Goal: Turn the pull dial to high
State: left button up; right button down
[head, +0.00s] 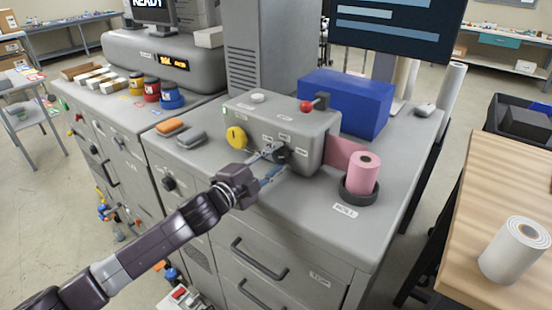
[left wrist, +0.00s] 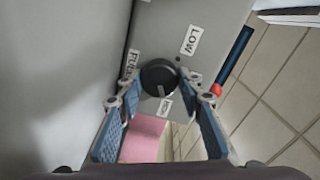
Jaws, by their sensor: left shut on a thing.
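The black pull dial (head: 281,154) is on the front face of the grey machine box (head: 300,125). It also shows in the left wrist view (left wrist: 158,77), where its pale pointer mark points down toward a small label (left wrist: 165,105) too small to read. A LOW label (left wrist: 191,39) is to the upper right of the dial, and another label (left wrist: 133,63) is at its left. My left gripper (head: 272,161) reaches in from the left, its two blue-padded fingers (left wrist: 160,92) on either side of the dial, shut on it. My right gripper is not in view.
A yellow knob (head: 237,137) is left of the dial on the same face. A pink roll (head: 362,174) stands in a dark holder at the right. A red-knobbed lever (head: 307,106) and a blue box (head: 345,102) are above and behind. Grey and orange pads (head: 190,138) lie at left.

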pick_arm(q)
jog(key=shift+f, duration=0.1)
jog(key=o, duration=1.1)
jog(key=shift+s+a, duration=0.1)
jog(key=v, duration=1.2)
